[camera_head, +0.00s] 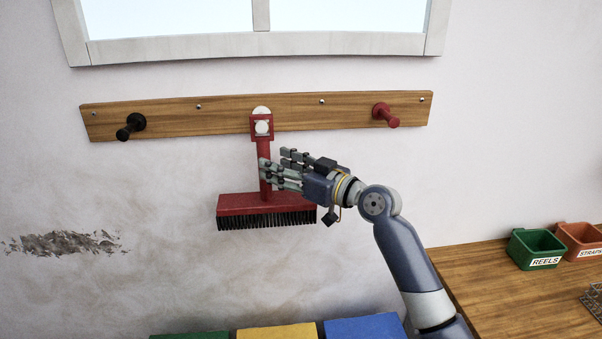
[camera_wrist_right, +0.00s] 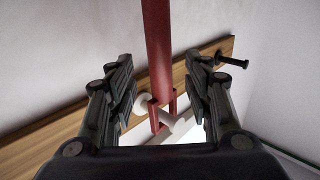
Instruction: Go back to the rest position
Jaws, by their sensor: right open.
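A red brush (camera_head: 265,202) with dark bristles hangs by the square loop at the top of its handle from the white middle peg (camera_head: 262,127). My right gripper (camera_head: 276,168) is in front of the brush handle, with its fingers open. In the right wrist view the red handle (camera_wrist_right: 158,45) shows between the spread fingers of my right gripper (camera_wrist_right: 160,82), with a gap on each side. The loop around the white peg (camera_wrist_right: 172,124) shows there too. My left gripper is in neither view.
A wooden rail (camera_head: 210,114) on the wall carries a black peg (camera_head: 130,126) at left and a red peg (camera_head: 386,115) at right. A wooden bench (camera_head: 490,292) holds a green REELS bin (camera_head: 536,249) and an orange bin (camera_head: 580,240). Coloured tops show below.

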